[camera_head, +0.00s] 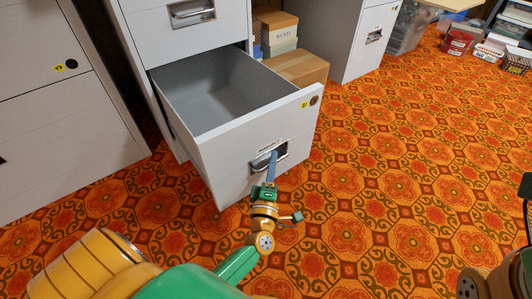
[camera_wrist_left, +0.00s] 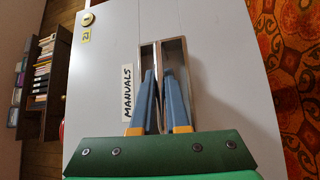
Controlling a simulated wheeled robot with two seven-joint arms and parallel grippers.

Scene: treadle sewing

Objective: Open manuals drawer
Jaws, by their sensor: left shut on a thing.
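The manuals drawer (camera_head: 258,152) is a grey filing-cabinet drawer, pulled well out in the head view, with an empty-looking interior. Its front carries a "MANUALS" label (camera_wrist_left: 127,93), a recessed metal handle (camera_wrist_left: 175,60), a yellow tag and a round lock. My left gripper (camera_head: 273,158) reaches the handle from the front, and in the left wrist view its two blue fingers (camera_wrist_left: 160,75) are in the recess on either side of the handle bar, shut on it. My right gripper does not show; only part of my right arm is at the lower right edge.
The cabinet's upper drawer (camera_head: 190,12) is shut. Cardboard boxes (camera_head: 298,68) stand beside the cabinet, with another grey cabinet (camera_head: 355,35) behind. A grey cabinet (camera_head: 60,110) stands at left. The patterned carpet (camera_head: 410,150) is clear to the right.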

